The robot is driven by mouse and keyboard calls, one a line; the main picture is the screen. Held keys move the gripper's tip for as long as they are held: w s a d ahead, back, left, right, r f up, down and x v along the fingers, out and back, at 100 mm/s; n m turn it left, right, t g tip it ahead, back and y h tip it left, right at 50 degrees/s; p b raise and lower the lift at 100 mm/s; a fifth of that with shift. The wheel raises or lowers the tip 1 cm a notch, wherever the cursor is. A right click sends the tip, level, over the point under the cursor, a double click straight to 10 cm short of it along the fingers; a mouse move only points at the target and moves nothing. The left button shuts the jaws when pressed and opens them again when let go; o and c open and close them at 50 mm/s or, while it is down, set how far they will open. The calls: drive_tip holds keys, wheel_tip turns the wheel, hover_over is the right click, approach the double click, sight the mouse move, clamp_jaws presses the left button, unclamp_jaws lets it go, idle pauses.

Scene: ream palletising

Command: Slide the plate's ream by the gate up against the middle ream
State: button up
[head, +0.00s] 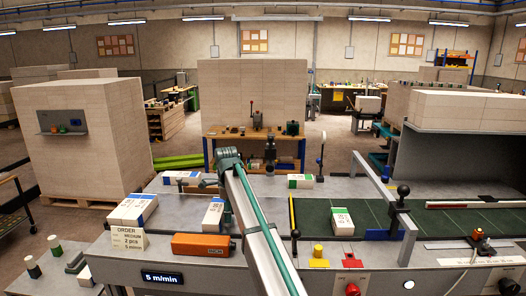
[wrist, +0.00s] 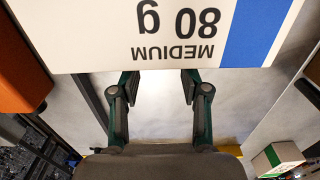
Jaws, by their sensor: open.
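The fingertips partly merge with the edge, so contact cannot be told. In the head view my arm hides the gripper. Which edge is the gate is unclear.
An orange box (head: 203,246) and an order sign (head: 130,241) stand in front of the reams. A yellow-black bar (head: 293,215) stands left of the belt. Other reams lie at the back.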

sight(167, 217)
drive_tip(key=shift+w+a+p, duration=0.2)
drive_tip(key=shift+a+p, duration=0.05)
drive_tip(key=shift+a, duration=3.55)
drive_tip(key=shift+w+a+p, duration=0.2)
drive_tip(key=shift+a, duration=3.55)
drive_tip(key=shift+w+a+p, duration=0.2)
drive_tip(key=shift+a+p, duration=0.05)
drive_tip(key=shift+a, duration=3.55)
drive_tip(key=shift+a, duration=0.1)
drive_tip(key=shift+a, duration=0.35)
drive_tip(key=shift+a, duration=0.4)
drive_tip(key=shift+d, duration=0.15)
drive_tip(key=shift+r, duration=0.15)
drive_tip(key=shift+r+p, duration=0.8)
drive_tip(key=shift+r, duration=0.6)
drive_tip(key=shift+d+r+p, duration=0.25)
drive_tip(key=shift+d+r, duration=0.1)
drive_tip(key=shift+r, duration=0.3)
drive_tip(key=shift+d+r+p, duration=0.3)
drive_tip(key=shift+r, duration=0.35)
drive_tip(key=shift+d+r+p, duration=0.25)
drive_tip(key=shift+d+r, duration=0.1)
drive_tip(key=shift+r, duration=0.3)
